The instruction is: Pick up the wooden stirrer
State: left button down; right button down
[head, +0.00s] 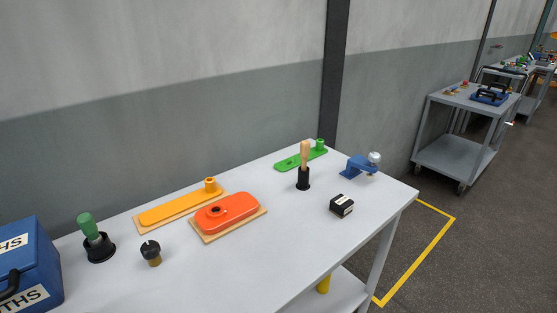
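The wooden stirrer (305,152) is a light tan, flat-looking piece that stands upright in a small black cylindrical holder (303,181). The holder stands on the right part of the grey-white table (270,262). The stirrer's lower end is hidden inside the holder; its upper part rises clear above the rim. Neither of my grippers shows in the head view.
A green plate (290,162) lies behind the holder. A blue device (355,167) stands to its right, and a small black box (342,206) in front. Orange (228,212) and yellow (180,207) parts lie left. A blue case (28,262) stands far left. The front middle is clear.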

aim_at(305, 145)
jog(key=z, duration=0.25)
jog(key=u, duration=2.5)
jog(key=z, duration=2.5)
jog(key=l+u, duration=0.1)
jog(key=u, duration=0.8)
jog(key=i+l+u, duration=0.1)
jog(key=l+u, duration=0.25)
jog(key=l, duration=0.3)
jog(key=l+u, duration=0.35)
jog(key=l, duration=0.3)
jog(key=l+u, duration=0.4)
jog(key=l, duration=0.25)
jog(key=k, duration=0.05)
